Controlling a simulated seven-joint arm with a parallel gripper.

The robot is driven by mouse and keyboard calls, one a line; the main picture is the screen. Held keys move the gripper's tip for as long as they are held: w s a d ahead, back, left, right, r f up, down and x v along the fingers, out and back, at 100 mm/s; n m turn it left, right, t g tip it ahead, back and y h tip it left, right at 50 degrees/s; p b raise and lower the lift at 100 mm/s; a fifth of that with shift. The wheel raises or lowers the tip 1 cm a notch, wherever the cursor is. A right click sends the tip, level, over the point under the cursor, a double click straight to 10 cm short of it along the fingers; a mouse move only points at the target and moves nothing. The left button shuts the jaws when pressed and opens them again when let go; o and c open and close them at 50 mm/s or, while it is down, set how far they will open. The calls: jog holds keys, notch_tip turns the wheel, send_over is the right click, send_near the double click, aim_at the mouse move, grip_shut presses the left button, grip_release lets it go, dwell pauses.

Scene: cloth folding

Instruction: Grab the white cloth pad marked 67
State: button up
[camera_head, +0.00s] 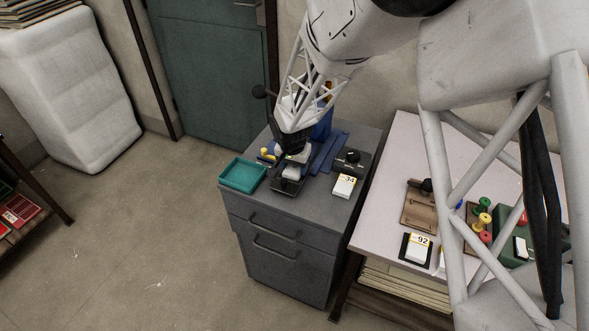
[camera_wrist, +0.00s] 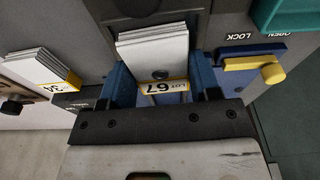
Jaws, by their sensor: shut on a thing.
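The white cloth pad marked LOT 67 (camera_wrist: 155,55) is a layered stack with a yellow-edged label, in the middle of the wrist view. My gripper (camera_wrist: 162,80) has its blue fingers on either side of the pad and is shut on it. In the head view the pad (camera_head: 291,172) shows small and white just below my gripper (camera_head: 293,160), over a dark fixture on the grey cabinet. I cannot tell whether the pad still touches the fixture.
A yellow lever (camera_wrist: 267,70) marked OPEN and LOCK is beside the pad. A teal tray (camera_head: 242,175) stands left on the cabinet (camera_head: 285,218). A pad marked 34 (camera_head: 344,187) lies right. A pad marked 92 (camera_head: 418,248) is on the neighbouring table (camera_head: 395,170).

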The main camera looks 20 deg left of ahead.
aim_at(294, 167)
dwell(0.3)
jog(key=shift+r, duration=0.75)
notch_tip(294, 167, up, 2)
jog(key=shift+r, duration=0.1)
jog(key=s+d+r, duration=0.1)
jog(key=s+d, duration=0.9)
jog(key=s, duration=0.2)
jog(key=shift+s, duration=0.2)
jog(key=shift+d+r, duration=0.1)
